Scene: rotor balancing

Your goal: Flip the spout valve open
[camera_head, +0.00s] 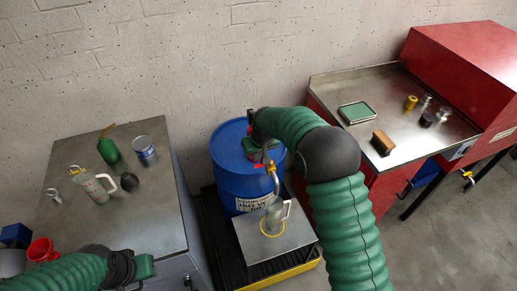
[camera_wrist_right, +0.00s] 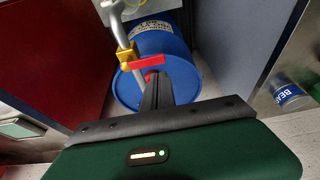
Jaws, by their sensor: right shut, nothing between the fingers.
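The spout valve shows in the right wrist view as a yellow body (camera_wrist_right: 125,53) on a grey pipe, with a red lever (camera_wrist_right: 148,62) sticking out to the right, across the pipe. Behind it is the blue drum (camera_head: 228,170), also in the wrist view (camera_wrist_right: 180,75). My right gripper (camera_wrist_right: 154,80) is shut and empty, its fingertips right at the red lever; whether they touch it I cannot tell. In the head view my right arm hides much of the valve. The curved spout end (camera_head: 273,172) hangs above a clear jug (camera_head: 274,214). My left gripper (camera_head: 143,268) is at the lower left, fingers not clear.
The jug stands on a metal stand (camera_head: 300,238) with a yellow ring mark. A left steel table (camera_head: 150,205) holds another jug (camera_head: 97,188), a green bottle (camera_head: 108,150) and a can (camera_head: 145,150). A right bench (camera_head: 350,85) holds a tray and small items.

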